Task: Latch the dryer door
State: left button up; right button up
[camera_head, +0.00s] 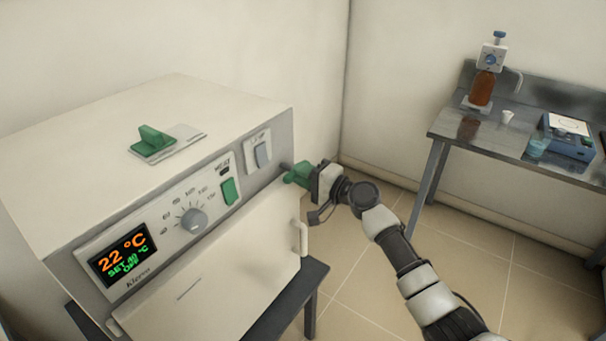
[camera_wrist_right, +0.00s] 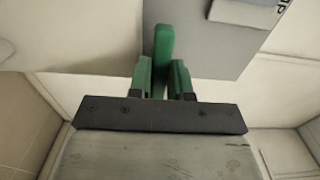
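The white dryer (camera_head: 180,110) stands at the left in the head view. Its door (camera_head: 225,270) sits in or very near the front opening; I cannot tell whether a small gap is left. A pale handle (camera_head: 302,238) is on the door's right edge. My right gripper (camera_head: 298,174) is at the dryer's front right corner, just above the door. In the right wrist view a green latch lever (camera_wrist_right: 163,58) stands between its green fingers (camera_wrist_right: 162,80), which appear to press on both sides of it. The fingers hide much of the lever in the head view. My left gripper is not seen.
The control panel has a display (camera_head: 123,257), a grey dial (camera_head: 193,220) and a green switch (camera_head: 229,191). A side table (camera_head: 480,135) with a brown bottle (camera_head: 481,88) stands at the right. The floor between is clear.

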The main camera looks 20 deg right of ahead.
grip_shut()
pick_arm(q)
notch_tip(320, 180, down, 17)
jog(key=b, duration=1.7)
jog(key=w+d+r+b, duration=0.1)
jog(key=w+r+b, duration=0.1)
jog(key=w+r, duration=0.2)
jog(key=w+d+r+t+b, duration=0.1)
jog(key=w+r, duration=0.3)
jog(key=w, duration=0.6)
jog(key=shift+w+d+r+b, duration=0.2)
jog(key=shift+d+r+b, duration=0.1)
jog(key=shift+b, duration=0.2)
pick_arm(e)
jog(key=shift+n, duration=9.1)
jog(key=o, duration=0.7)
grip_release()
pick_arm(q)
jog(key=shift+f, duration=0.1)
pick_arm(e)
jog(key=shift+d, duration=0.1)
